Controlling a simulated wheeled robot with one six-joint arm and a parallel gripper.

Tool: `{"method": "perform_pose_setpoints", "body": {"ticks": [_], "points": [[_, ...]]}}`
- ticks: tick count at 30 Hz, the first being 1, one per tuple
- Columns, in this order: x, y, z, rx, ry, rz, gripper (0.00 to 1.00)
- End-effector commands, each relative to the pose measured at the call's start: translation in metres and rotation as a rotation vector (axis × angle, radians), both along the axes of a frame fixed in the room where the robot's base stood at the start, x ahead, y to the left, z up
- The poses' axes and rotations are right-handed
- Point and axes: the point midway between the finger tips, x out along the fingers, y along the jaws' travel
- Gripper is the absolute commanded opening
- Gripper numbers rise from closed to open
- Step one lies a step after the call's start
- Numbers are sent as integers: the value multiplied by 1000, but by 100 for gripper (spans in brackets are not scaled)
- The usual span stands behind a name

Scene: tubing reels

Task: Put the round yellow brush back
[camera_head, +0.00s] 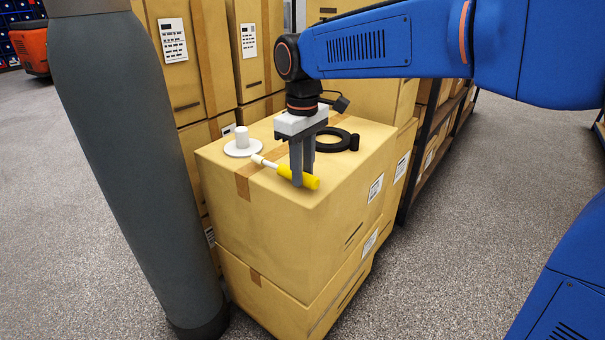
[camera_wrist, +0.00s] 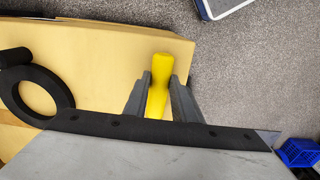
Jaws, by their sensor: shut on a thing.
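The round yellow brush (camera_head: 312,183) has a yellow handle, a thin white shaft and a small pale head pointing left and back. My gripper (camera_head: 303,180) points down over the front part of a cardboard box top (camera_head: 270,205) and is shut on the handle. In the wrist view, the yellow handle (camera_wrist: 161,68) sits between the two grey fingers of my gripper (camera_wrist: 160,98). The brush lies about level, at or just above the box top; I cannot tell whether it touches. The brush head is hidden in the wrist view.
A white disc with an upright white peg (camera_head: 242,143) stands left on the box top. A black ring with a stub (camera_head: 333,140) lies behind my gripper; it also shows in the wrist view (camera_wrist: 38,100). Stacked cartons (camera_head: 205,65) stand behind. Open floor lies right.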

Motion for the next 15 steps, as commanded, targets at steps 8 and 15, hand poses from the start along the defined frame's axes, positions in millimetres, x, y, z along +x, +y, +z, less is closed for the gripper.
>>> {"method": "perform_pose_setpoints", "body": {"ticks": [8, 15], "points": [[0, 0, -11, 0, 0, 0, 1], [0, 0, -11, 0, 0, 0, 43]]}}
